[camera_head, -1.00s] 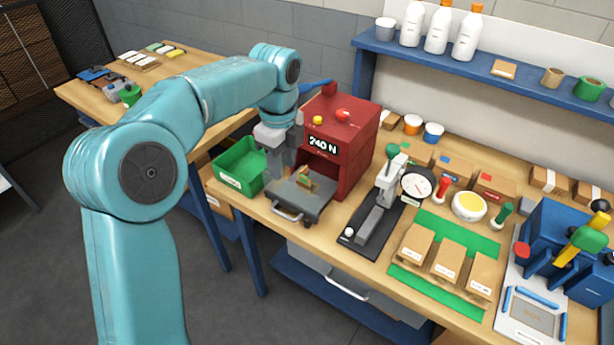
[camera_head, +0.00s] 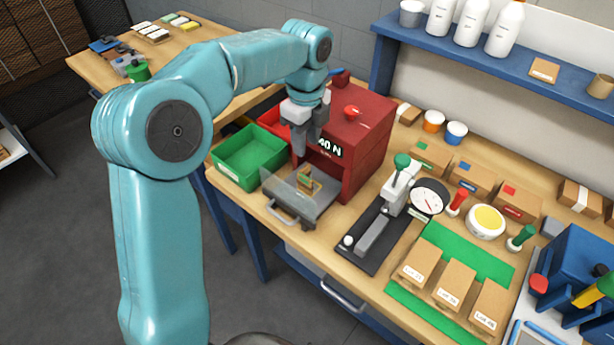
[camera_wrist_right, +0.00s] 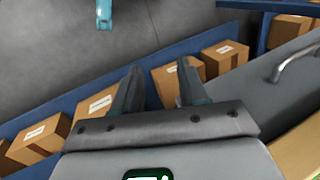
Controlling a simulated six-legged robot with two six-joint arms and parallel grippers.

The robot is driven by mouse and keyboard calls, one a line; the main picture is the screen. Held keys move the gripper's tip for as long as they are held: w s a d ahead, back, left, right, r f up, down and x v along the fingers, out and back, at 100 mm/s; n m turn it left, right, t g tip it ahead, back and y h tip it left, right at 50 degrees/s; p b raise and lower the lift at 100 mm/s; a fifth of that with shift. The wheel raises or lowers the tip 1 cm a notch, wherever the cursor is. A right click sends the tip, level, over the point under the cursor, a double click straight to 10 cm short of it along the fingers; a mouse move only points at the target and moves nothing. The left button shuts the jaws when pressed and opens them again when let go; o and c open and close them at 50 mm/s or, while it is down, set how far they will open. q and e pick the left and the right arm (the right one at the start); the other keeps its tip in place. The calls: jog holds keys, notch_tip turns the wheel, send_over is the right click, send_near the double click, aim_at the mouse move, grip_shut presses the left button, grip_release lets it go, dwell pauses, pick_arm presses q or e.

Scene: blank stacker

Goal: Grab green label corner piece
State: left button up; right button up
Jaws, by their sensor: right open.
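A small brown piece with green and reddish faces (camera_head: 309,181) sits on the grey tray (camera_head: 290,206) at the front of the red press. It may be the corner piece; its label is too small to read. My left gripper (camera_head: 302,153) points down above the back left of the tray, apart from the piece. Its fingers show nearly edge-on, so its opening is unclear. My right gripper (camera_wrist_right: 157,82) is open and empty in the right wrist view, with cardboard boxes (camera_wrist_right: 176,83) on a blue shelf beyond it.
The red press (camera_head: 362,140) stands right behind the tray. A green bin (camera_head: 222,174) and a red bin (camera_head: 270,118) stand to its left. A black gauge stand (camera_head: 360,262) is to the right.

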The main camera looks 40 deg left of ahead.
aim_at(306, 178)
pick_arm(q)
notch_tip(306, 178, down, 8)
jog(key=shift+r, duration=0.1)
jog(key=shift+s+d+f, duration=0.1)
jog(key=shift+s+f, duration=0.05)
jog(key=shift+f, duration=0.35)
jog(key=shift+s+d+f, duration=0.1)
jog(key=shift+f, duration=0.35)
jog(key=f, duration=0.2)
jog(key=f+p, duration=0.1)
jog(key=f, duration=0.1)
jog(key=shift+w+a+f, duration=0.2)
jog(key=shift+f, duration=0.2)
jog(key=shift+s+d, duration=0.1)
grip_shut()
